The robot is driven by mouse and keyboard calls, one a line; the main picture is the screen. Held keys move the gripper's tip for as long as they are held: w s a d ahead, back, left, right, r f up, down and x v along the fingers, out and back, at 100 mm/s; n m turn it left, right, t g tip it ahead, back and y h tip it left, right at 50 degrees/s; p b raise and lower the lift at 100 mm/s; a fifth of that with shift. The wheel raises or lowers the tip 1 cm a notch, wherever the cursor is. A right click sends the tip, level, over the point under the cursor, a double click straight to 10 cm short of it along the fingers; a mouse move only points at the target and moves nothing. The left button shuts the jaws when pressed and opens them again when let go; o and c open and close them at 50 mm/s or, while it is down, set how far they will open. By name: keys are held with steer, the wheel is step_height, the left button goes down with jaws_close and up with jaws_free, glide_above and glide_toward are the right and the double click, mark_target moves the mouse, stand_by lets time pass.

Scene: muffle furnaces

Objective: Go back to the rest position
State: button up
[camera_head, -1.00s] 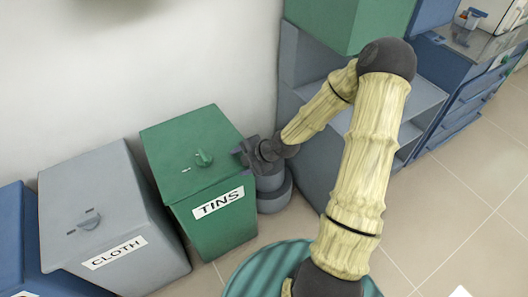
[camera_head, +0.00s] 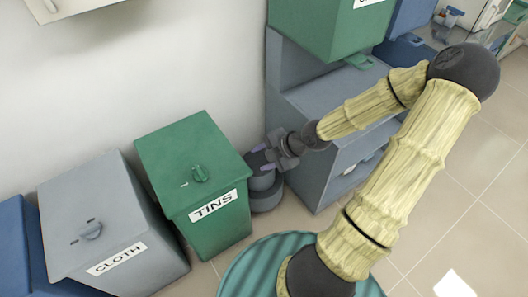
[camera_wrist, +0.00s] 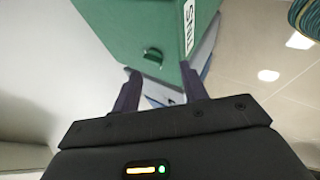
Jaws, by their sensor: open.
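My gripper (camera_head: 257,157) is open and empty at the end of my bent arm, just right of the green TINS bin (camera_head: 198,178) in the head view. In the wrist view, its two dark fingers (camera_wrist: 159,92) are spread apart, with the green bin (camera_wrist: 130,30) and its lid handle beyond them. The bin's lid is shut. The gripper looks apart from the lid handle.
A grey CLOTH bin (camera_head: 100,215) and a blue bin (camera_head: 18,245) stand left of the green one. A grey cabinet (camera_head: 325,150) with a green box (camera_head: 325,28) above it stands behind my arm. A small grey round object (camera_head: 266,193) stands below my gripper. Tiled floor (camera_head: 445,205) is free at right.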

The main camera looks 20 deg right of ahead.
steer(key=shift+s+d+r, duration=0.1)
steer(key=shift+r, duration=0.1)
stand_by(0.5)
steer(key=s+a+r+m+g+h, duration=0.25)
steer(key=s+r+m, duration=0.2)
steer(key=m, duration=0.65)
steer(key=s+a+r+m+g+h, duration=0.1)
steer(key=s+a+r+m+h, duration=0.3)
steer(key=m, duration=0.7)
steer(key=w+d+p+v, duration=0.2)
steer(key=w+p+v, duration=0.1)
steer(key=p+v, duration=1)
steer(key=shift+w+p+v, duration=0.2)
steer(key=shift+p+v, duration=0.2)
steer(key=shift+v, duration=0.65)
